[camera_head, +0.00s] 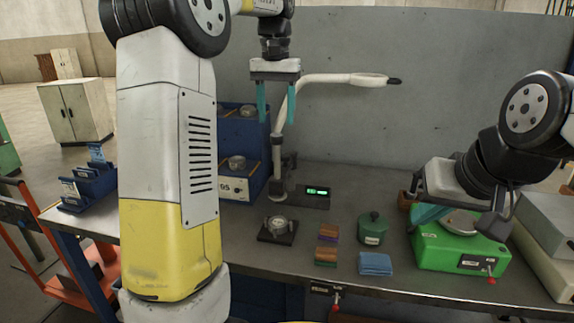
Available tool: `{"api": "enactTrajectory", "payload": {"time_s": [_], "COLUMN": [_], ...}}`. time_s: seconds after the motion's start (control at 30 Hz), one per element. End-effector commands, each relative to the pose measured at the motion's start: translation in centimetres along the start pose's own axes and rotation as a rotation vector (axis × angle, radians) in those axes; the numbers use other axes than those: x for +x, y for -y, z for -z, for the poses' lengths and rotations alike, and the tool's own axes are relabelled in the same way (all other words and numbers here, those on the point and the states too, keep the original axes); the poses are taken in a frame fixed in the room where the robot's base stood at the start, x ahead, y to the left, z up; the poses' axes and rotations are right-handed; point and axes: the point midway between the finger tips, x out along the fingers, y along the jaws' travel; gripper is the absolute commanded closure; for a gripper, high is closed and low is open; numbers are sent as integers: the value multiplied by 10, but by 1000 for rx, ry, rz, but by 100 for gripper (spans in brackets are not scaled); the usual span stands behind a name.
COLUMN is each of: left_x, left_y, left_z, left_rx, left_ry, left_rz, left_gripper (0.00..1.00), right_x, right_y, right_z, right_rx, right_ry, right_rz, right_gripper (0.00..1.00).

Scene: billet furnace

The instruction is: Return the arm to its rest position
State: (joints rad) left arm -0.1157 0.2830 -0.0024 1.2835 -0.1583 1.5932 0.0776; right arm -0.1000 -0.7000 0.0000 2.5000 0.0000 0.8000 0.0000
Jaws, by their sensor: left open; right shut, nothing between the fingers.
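My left gripper (276,103) hangs high above the bench, fingers pointing down. Its two teal fingers are apart and nothing is between them. It is in front of the grey wall panel, next to the white lamp arm. My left arm crosses the left part of the view and hides some of the bench. My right gripper (432,215) is low at the right, beside the green box (458,247) and the shallow metal dish (461,223) on it. Its teal fingers look closed, with nothing seen in them; I cannot tell whether they touch the box.
The bench (330,262) holds a small metal dish on a dark pad (278,229), coloured blocks (327,244), a green lidded pot (373,229) and a blue cloth stack (375,264). A blue shelf unit (235,188) and lamp (345,79) stand behind. Grey boxes (545,240) stand at right.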

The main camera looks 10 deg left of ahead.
Motion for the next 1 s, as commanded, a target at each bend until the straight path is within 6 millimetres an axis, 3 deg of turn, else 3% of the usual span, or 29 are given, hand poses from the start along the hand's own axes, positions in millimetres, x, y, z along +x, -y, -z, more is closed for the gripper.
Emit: {"api": "enactTrajectory", "payload": {"time_s": [0.2, 0.5, 0.63, 0.83, 1.0], "left_x": [-12, -12, -16, -16, 2], "left_y": [0, 0, 0, -2, -9], "left_z": [0, -1, -12, -70, -130], "left_rx": [1, 1, 5, 24, 32], "left_ry": [-1, -1, -28, -154, -290], "left_rz": [0, 0, -9, -54, -100], "left_gripper": [45, 45, 45, 45, 45], "right_x": [0, 0, 0, 0, 0], "right_y": [0, 0, 0, 0, 0], "right_z": [0, 0, 0, 0, 0], "right_rx": [0, 0, 0, 0, 0], "right_ry": [0, 0, 0, 0, 0], "right_rz": [0, 0, 0, 0, 0], "right_gripper": [100, 100, 100, 100, 100]}}
